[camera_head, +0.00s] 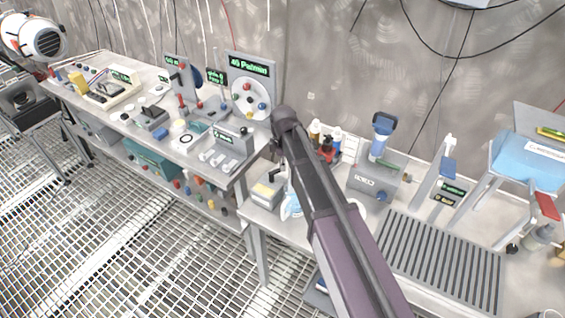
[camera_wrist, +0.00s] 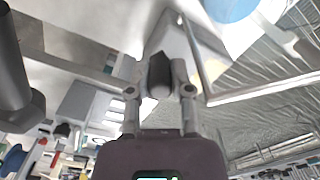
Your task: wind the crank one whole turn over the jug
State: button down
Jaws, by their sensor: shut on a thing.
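In the wrist view my gripper (camera_wrist: 160,88) has its two fingers closed on either side of a small dark knob (camera_wrist: 160,70). The knob looks like the crank's handle, but the crank's arm and axle cannot be told apart here. A pale angular body lies beyond the knob, with a blue round shape (camera_wrist: 230,8) at the top edge. No jug can be made out with certainty; a small blue-and-white thing (camera_head: 291,206) shows left of my arm.
A grey machine with a blue-topped column (camera_head: 381,140) stands right of my arm. A slatted grey tray (camera_head: 440,262) lies in front of it. Small bottles (camera_head: 315,131) stand behind my arm. A cluttered second bench with a dial panel (camera_head: 250,98) is at left. Grated floor lies in front.

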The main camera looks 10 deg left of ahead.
jog(key=shift+s+d+m, duration=0.1)
jog(key=shift+s+m, duration=0.15)
jog(key=shift+m, duration=0.05)
jog(key=shift+s+d+m, duration=0.2)
jog(key=shift+s+m, duration=0.15)
jog(key=shift+m, duration=0.75)
jog(key=shift+s+d+m, duration=0.1)
jog(key=shift+s+m, duration=0.2)
jog(key=shift+m, duration=0.5)
jog(key=shift+s+d+m, duration=0.1)
jog(key=shift+s+m, duration=0.15)
jog(key=shift+m, duration=0.55)
jog(key=c, duration=0.5)
grip_release()
jog(key=shift+c, duration=0.2)
